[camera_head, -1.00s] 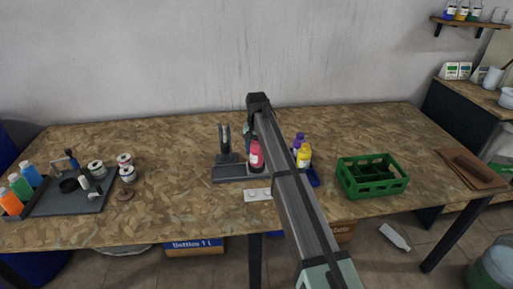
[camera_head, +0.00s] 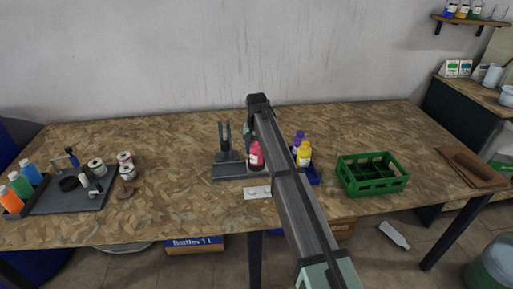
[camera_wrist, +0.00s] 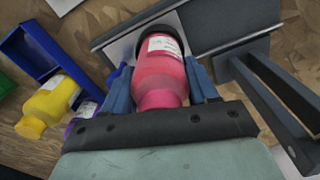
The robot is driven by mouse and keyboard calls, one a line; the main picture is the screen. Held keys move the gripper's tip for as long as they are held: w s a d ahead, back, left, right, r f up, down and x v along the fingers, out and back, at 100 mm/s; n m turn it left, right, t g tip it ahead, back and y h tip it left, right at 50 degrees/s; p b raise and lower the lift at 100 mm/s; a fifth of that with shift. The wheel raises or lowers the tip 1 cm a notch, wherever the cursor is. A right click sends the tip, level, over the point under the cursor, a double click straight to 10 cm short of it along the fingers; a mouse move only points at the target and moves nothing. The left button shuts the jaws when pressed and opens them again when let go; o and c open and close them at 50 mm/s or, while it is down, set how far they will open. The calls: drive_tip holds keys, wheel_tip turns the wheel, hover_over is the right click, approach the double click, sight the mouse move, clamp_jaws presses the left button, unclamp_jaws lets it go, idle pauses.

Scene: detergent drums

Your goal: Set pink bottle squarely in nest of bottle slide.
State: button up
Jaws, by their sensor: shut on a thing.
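The pink bottle (camera_head: 257,158) stands at the right part of the grey bottle slide (camera_head: 228,174) in the head view, partly behind my arm. In the wrist view my gripper (camera_wrist: 160,78) is shut on the pink bottle (camera_wrist: 160,68), one blue finger on each side. The bottle's far end, with a white label, is at the dark curved nest (camera_wrist: 152,29) on the slide (camera_wrist: 225,18). The nest's rim curves around that end. I cannot tell whether the bottle's base is fully seated or flat.
A yellow bottle (camera_head: 304,154) and a purple bottle (camera_head: 298,140) stand in a blue tray (camera_head: 314,177) close to the right. A green crate (camera_head: 372,188) is farther right. A white switch plate (camera_head: 257,192) lies in front of the slide. The table's left middle is clear.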

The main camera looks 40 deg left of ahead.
drive_tip(key=shift+f, duration=0.6)
drive_tip(key=o, duration=1.5)
drive_tip(key=shift+r, duration=0.1)
drive_tip(key=shift+r, duration=3.7)
